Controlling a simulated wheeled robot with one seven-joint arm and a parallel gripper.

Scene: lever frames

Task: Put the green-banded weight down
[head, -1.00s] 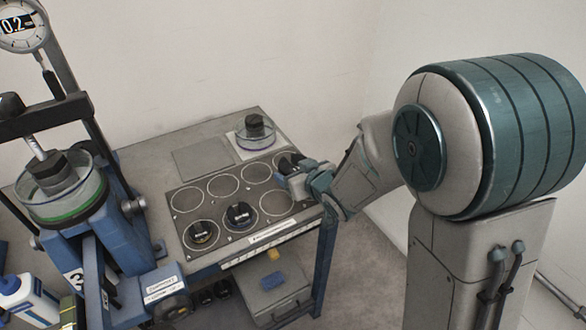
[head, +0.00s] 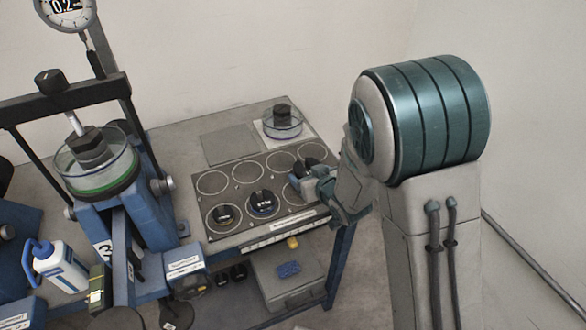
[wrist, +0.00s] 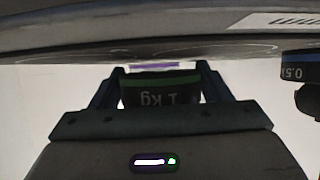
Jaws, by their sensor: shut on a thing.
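The green-banded weight (wrist: 160,95), black and marked 1 kg, shows in the wrist view, where the lettering appears upside down. My gripper (wrist: 160,82) is shut on it, one finger on each side. In the head view my gripper (head: 303,176) is over the right end of the ring-marked board (head: 238,185), and a dark part of the held weight shows beside it. The gripper hides part of the rings there. I cannot tell whether the weight touches the board.
A blue-banded weight (head: 262,204) and another dark weight (head: 223,216) stand in front-row rings. Behind the board is a clear dish with a dark weight (head: 283,115). A blue press (head: 135,215) with a green-rimmed dish (head: 98,165) stands left. Several back and left rings are empty.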

